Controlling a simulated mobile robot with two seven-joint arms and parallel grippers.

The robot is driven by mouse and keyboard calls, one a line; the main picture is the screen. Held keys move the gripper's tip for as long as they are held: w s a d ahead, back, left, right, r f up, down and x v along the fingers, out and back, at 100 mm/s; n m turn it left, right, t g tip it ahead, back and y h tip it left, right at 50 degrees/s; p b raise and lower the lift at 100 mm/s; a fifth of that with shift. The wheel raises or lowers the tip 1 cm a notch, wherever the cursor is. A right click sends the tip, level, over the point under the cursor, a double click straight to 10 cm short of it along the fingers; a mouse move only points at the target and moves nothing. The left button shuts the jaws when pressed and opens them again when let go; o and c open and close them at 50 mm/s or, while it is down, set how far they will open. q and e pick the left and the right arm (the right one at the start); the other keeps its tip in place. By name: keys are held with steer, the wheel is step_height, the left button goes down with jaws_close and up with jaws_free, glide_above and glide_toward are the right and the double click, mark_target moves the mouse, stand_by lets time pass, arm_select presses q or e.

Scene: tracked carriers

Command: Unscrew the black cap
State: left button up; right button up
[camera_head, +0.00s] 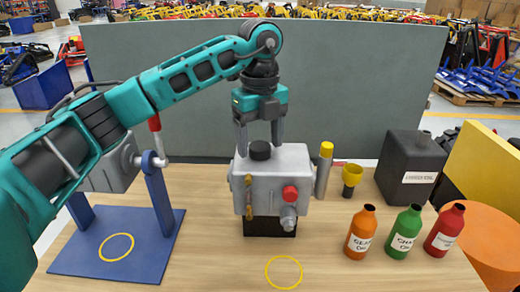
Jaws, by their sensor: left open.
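The black cap (260,150) sits on top of a grey metal housing (272,168), which stands on a black block (268,227) in the middle of the table. My left gripper (260,145) points straight down from above, with its two fingers apart, one on each side of the cap. I cannot tell whether the fingers touch the cap. The housing has a red knob (290,193) and a brass fitting on its front. My right gripper is not in view.
Orange (361,232), green (404,234) and red (445,231) bottles stand at the right, near a black canister (409,170). A yellow-capped grey cylinder (324,170) and a yellow funnel (351,177) stand beside the housing. A blue stand (160,215) is at the left. The front middle is clear.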

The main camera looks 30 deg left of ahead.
arm_select(q)
steer(key=m, duration=1.8)
steer(key=shift+c, duration=0.2)
steer(key=c, duration=0.8)
steer(key=n, duration=0.5)
steer(key=shift+n, duration=0.4)
steer(key=n, duration=0.3)
steer(key=shift+n, duration=0.4)
